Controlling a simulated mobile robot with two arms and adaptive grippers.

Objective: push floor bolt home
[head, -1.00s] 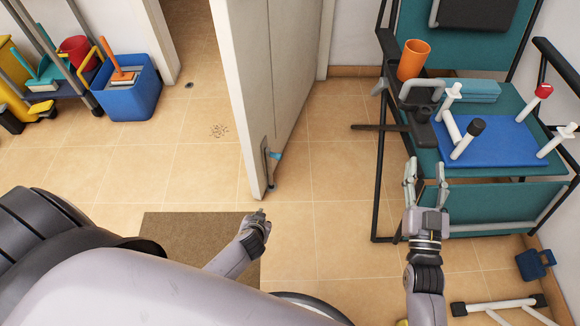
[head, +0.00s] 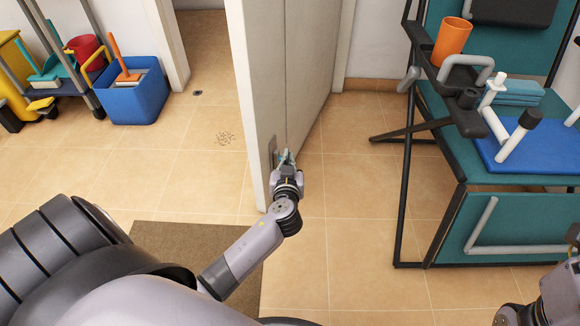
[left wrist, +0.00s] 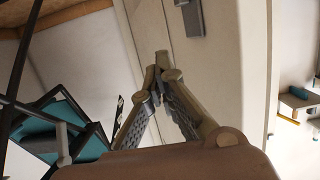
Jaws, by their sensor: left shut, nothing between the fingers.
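The floor bolt's grey plate (head: 273,150) is on the lower part of the pale door (head: 290,70), near its free edge. In the left wrist view the grey bolt plate (left wrist: 190,18) shows on the door, beyond the fingertips. The left gripper (left wrist: 162,65) is shut and empty, its fingertips together. I cannot tell whether it touches the bolt. My right gripper (head: 573,238) shows only partly at the right edge.
A teal chair (head: 470,205) with an orange cup (head: 452,40) and a blue board (head: 515,150) stands right of the door. A blue bucket (head: 135,100) and a cleaning trolley stand at the left. A brown mat (head: 190,245) lies in front. Floor between door and chair is clear.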

